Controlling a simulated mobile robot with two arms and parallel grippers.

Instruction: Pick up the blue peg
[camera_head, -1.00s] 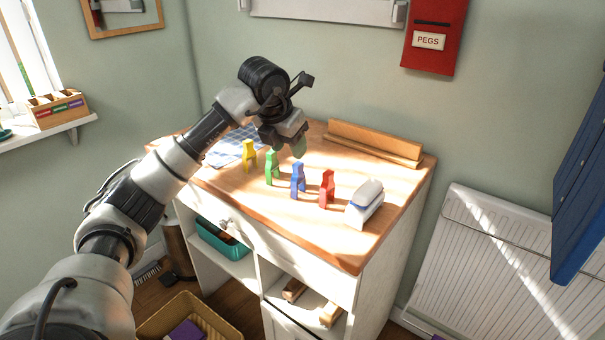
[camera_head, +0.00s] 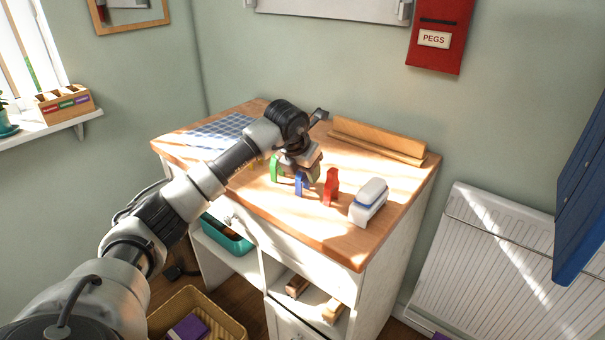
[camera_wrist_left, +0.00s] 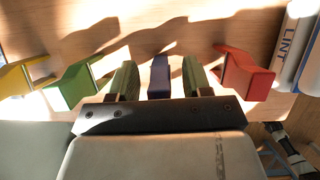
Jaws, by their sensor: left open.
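The blue peg (camera_head: 299,187) stands on the wooden top of the white cabinet, between the green peg (camera_head: 276,167) and the red peg (camera_head: 330,187). My left gripper (camera_head: 302,178) is down over the blue peg and hides its upper part. In the left wrist view the blue peg (camera_wrist_left: 159,76) is between the two open fingers (camera_wrist_left: 159,80), with a gap on both sides. The green peg (camera_wrist_left: 72,86) is just left of the fingers and the red peg (camera_wrist_left: 244,76) just right. The yellow peg (camera_wrist_left: 20,76) is at the far left. My right gripper is not in view.
A white lint block (camera_head: 368,201) stands right of the red peg. A wooden rail (camera_head: 378,140) lies along the back of the cabinet top (camera_head: 330,233). A checked cloth (camera_head: 220,131) lies at the left. A red PEGS box (camera_head: 437,37) hangs on the wall.

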